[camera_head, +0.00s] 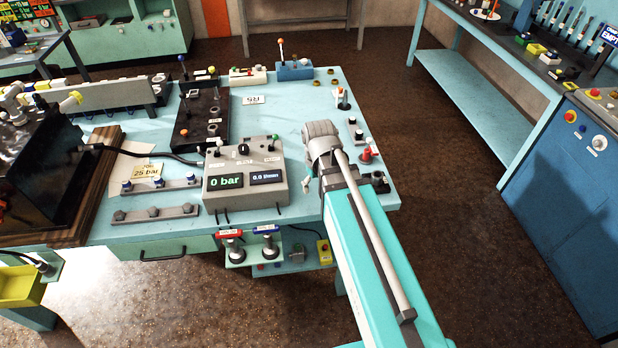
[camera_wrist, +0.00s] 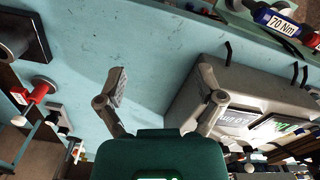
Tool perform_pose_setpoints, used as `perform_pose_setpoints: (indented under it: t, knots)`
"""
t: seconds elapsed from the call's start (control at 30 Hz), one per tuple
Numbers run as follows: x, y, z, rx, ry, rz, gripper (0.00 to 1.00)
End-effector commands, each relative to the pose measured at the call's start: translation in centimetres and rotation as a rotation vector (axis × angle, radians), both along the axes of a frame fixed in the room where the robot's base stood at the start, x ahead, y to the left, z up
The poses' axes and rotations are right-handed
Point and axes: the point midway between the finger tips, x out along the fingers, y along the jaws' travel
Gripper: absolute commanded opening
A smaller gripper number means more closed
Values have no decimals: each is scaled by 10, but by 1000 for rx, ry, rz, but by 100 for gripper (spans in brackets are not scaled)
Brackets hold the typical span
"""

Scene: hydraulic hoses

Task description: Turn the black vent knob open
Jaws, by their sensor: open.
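A grey control box (camera_head: 247,187) stands near the front edge of the teal bench, with two displays, one reading "0 bar". A round black knob (camera_head: 243,149) sits on its top among other small controls; the labels are too small to read, so I cannot confirm which one is the vent knob. In the wrist view the box (camera_wrist: 250,88) is to the right, close to the right finger. The black knob cannot be made out there. In the head view my arm mostly hides my gripper, right of the box.
A red-handled valve (camera_head: 367,155) stands right of my arm; it also shows in the wrist view (camera_wrist: 36,93). A black block (camera_head: 201,117) with fittings lies behind the box. Torque tools (camera_head: 231,235) hang at the front. The bench top behind the box is partly clear.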

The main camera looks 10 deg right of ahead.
Motion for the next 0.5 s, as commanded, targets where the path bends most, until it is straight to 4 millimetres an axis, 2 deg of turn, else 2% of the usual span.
perform_pose_setpoints:
  t: [0.03,0.2,0.5]
  knots:
    - [-7,-3,-5,0,0,-25,87]
    - [-16,-9,-10,0,0,-94,87]
    - [-20,-12,-11,0,0,-128,87]
